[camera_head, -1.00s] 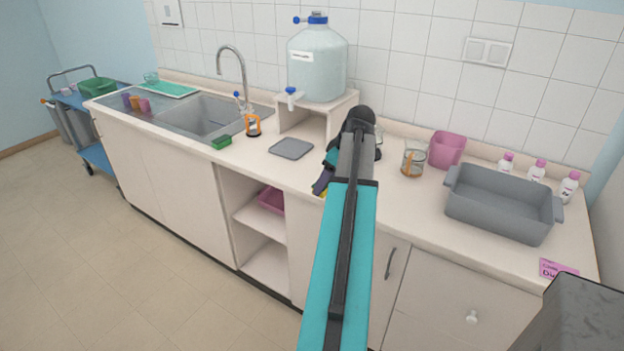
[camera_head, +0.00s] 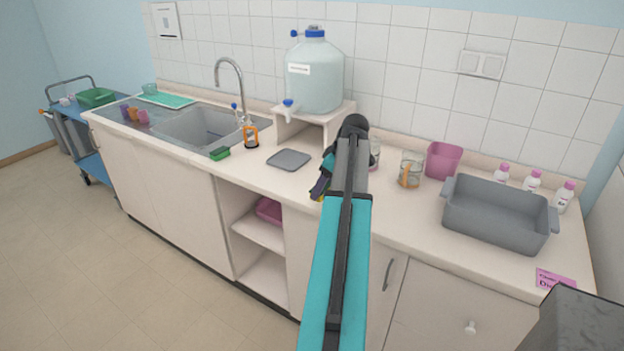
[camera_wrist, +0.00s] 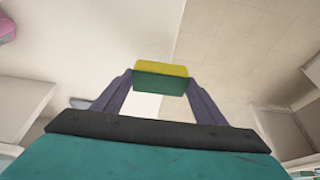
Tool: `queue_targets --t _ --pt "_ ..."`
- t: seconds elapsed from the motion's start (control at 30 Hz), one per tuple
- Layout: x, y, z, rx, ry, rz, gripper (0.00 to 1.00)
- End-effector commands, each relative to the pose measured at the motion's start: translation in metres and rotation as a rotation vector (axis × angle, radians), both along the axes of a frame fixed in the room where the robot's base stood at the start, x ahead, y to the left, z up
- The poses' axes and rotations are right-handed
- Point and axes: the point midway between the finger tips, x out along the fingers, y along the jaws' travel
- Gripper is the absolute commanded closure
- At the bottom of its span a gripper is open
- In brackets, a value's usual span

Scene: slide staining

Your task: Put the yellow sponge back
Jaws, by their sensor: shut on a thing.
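The yellow sponge (camera_wrist: 162,70) with a green layer is between the two purple fingers of my gripper (camera_wrist: 160,88) in the wrist view. My gripper is shut on it. In the head view my gripper (camera_head: 318,190) is above the front part of the counter, right of a grey mat, and my arm hides most of it. Only a sliver of yellow shows there. A second, green sponge (camera_head: 220,153) lies on the counter's front edge near the sink.
A grey mat (camera_head: 289,159) lies on the counter (camera_head: 262,171) left of my gripper. An orange-labelled bottle (camera_head: 251,137) stands by the sink (camera_head: 195,125). A beaker (camera_head: 410,170), pink bin (camera_head: 443,160), grey tub (camera_head: 497,225) and white bottles (camera_head: 532,181) stand to the right.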

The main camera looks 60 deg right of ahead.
Motion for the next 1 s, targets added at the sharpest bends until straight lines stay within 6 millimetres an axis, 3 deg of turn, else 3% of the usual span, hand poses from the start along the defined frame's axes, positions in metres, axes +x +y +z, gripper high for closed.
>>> queue_targets --t 0.7,1.0 --pt "0.071 -0.061 -0.007 0.000 0.001 0.000 0.56" --pt "0.088 -0.075 -0.011 0.000 0.000 -0.001 0.56"
